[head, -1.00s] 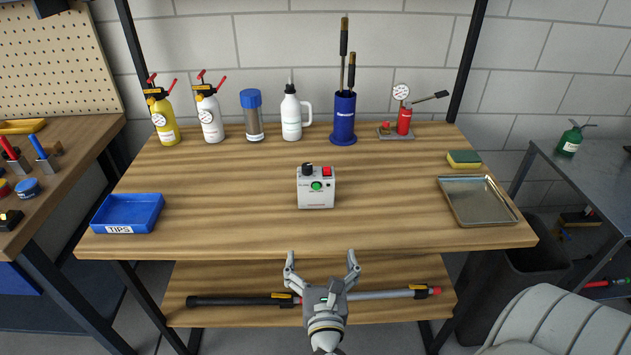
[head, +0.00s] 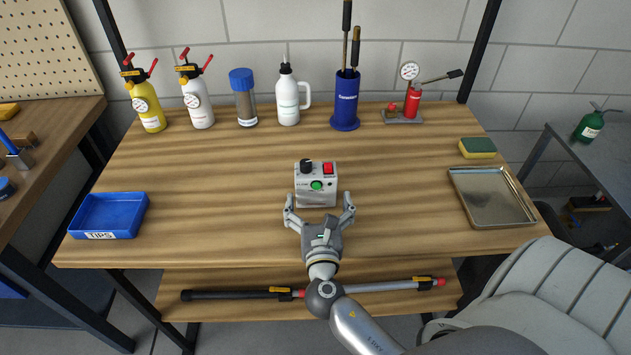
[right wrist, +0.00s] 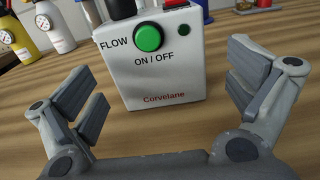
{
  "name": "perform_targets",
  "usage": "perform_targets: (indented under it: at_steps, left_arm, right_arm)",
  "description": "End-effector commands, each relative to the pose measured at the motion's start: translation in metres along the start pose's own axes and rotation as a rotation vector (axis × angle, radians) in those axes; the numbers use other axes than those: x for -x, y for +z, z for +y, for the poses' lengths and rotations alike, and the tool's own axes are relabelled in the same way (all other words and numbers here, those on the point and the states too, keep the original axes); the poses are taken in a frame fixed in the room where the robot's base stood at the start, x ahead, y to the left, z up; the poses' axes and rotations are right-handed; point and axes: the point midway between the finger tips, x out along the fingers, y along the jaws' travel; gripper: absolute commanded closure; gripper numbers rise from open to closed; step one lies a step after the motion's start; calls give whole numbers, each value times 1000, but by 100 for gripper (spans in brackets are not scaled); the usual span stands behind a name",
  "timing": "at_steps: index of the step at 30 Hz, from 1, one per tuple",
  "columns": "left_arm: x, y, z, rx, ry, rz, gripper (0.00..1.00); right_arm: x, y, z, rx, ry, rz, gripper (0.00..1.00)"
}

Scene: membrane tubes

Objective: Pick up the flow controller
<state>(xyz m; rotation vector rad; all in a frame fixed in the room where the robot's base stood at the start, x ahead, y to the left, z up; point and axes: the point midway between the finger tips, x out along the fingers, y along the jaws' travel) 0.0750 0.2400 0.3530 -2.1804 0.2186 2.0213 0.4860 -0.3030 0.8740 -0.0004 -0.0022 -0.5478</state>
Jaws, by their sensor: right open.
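The flow controller (head: 316,190) is a small white box upright in the middle of the table. It has a black knob, a red switch and a green button on it. In the right wrist view the flow controller (right wrist: 158,68) shows its "FLOW ON / OFF" front, with its top cut off. My right gripper (head: 320,204) is open just in front of the box, fingers apart toward its two sides. In the right wrist view the right gripper (right wrist: 165,95) has nothing between its fingers, and the box stands just beyond them. My left gripper is not in view.
A blue TIPS tray (head: 78,223) is at the table's left and a metal tray (head: 490,220) at its right, near a sponge (head: 478,147). Bottles, a blue holder (head: 345,105) and a red gauge pump (head: 413,101) line the back. The wood around the controller is clear.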

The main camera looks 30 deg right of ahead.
Motion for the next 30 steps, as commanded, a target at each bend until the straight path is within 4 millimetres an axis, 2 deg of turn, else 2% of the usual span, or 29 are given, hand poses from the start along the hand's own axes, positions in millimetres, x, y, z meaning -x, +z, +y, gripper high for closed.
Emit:
perform_targets:
  at_steps: [4,12,16,22,30]
  left_arm:
    - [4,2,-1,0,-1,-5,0]
    - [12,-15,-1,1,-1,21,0]
    - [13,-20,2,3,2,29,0]
    - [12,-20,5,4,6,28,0]
    - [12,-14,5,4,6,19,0]
  right_arm:
    - [-11,2,1,0,-1,-1,0]
    - [-49,5,4,1,-1,0,0]
    - [-56,4,4,1,-1,1,0]
    - [-56,3,4,0,-1,1,0]
    - [-55,3,4,0,0,1,35]
